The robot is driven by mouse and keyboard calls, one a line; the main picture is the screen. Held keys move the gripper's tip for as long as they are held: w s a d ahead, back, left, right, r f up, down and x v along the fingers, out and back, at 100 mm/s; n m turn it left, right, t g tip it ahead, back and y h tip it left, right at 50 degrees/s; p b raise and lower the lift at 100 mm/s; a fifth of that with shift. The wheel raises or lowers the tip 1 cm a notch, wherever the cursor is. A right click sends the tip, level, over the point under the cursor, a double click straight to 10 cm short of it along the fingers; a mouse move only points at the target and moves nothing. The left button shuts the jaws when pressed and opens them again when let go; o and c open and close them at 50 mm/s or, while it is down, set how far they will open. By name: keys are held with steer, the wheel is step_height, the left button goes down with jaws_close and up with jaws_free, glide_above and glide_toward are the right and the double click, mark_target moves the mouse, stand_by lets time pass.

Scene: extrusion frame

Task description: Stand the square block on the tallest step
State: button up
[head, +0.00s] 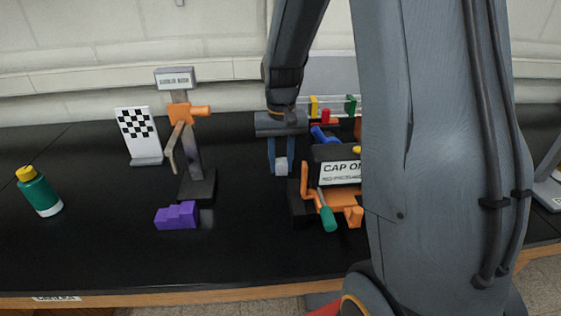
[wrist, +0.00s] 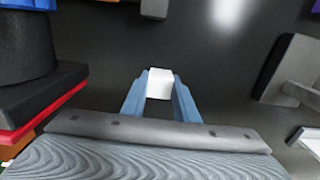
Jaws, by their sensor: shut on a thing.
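A small white square block (head: 281,166) is held between the fingertips of my gripper (head: 281,160), above the black bench. The wrist view shows the white block (wrist: 160,84) between the two blue fingers of my gripper (wrist: 160,92). The purple step block (head: 177,215) sits on the bench to the left of my gripper and nearer the front edge. Its steps rise from left to right in the head view. Nothing stands on it. A purple part of it (wrist: 236,9) shows at the top edge of the wrist view.
A dark stand with an orange clamp (head: 196,150) rises behind the steps, with a checkered board (head: 137,135) beyond. A green bottle (head: 38,192) stands far left. A cluttered "CAP" station (head: 340,172) is right of my gripper. Bare bench lies between gripper and steps.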

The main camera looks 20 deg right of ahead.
steer(key=o, duration=0.7)
steer(key=shift+f, duration=0.15)
steer(key=o, duration=0.4)
